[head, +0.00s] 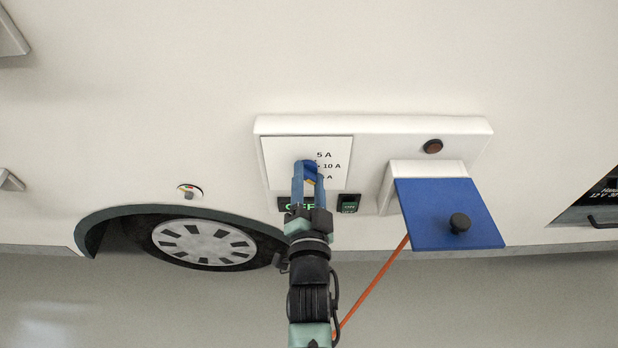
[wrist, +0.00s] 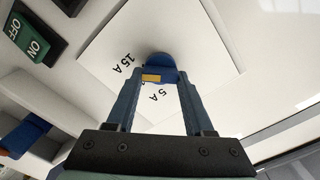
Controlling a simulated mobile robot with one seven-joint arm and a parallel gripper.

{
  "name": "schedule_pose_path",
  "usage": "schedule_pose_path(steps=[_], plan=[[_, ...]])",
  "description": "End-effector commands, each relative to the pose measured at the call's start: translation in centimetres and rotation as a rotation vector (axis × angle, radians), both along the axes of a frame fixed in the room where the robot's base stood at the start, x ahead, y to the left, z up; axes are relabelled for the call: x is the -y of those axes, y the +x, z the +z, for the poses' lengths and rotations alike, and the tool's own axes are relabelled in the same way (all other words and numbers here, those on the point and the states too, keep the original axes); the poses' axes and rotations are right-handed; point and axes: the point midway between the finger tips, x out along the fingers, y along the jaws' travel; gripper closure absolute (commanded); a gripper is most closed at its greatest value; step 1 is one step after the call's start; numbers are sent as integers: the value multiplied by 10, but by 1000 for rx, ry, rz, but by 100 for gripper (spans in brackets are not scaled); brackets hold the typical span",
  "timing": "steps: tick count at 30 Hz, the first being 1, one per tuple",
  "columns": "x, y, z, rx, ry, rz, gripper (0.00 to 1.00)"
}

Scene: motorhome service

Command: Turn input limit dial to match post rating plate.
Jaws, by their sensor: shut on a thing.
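The input limit dial is a round blue knob (wrist: 160,60) with a yellow mark, on a white square plate (head: 278,160) on the motorhome wall. My gripper (head: 308,172) has its two blue fingers shut on the knob, which they mostly cover in the head view. The head view shows 5 A and 10 A to the right of the knob, with a third label partly hidden. In the wrist view the yellow mark faces between 15 A (wrist: 123,63) and 5 A (wrist: 160,95); 10 A is hidden there. I see no post rating plate.
A green ON/OFF switch (head: 349,204) sits just below the plate. To the right, a blue flap (head: 428,215) with a black knob stands out from the wall, and an orange cable (head: 372,290) hangs below it. A wheel (head: 205,242) is at the left.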

Motion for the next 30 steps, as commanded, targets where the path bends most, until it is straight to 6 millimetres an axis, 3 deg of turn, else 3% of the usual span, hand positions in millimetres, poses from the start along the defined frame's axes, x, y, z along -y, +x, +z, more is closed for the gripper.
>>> schedule_pose_path(steps=[11, 30], plan=[[0, 0, 0, 0, -73, 0, 100], [-3, 0, 1, -1, -571, 1, 100]])
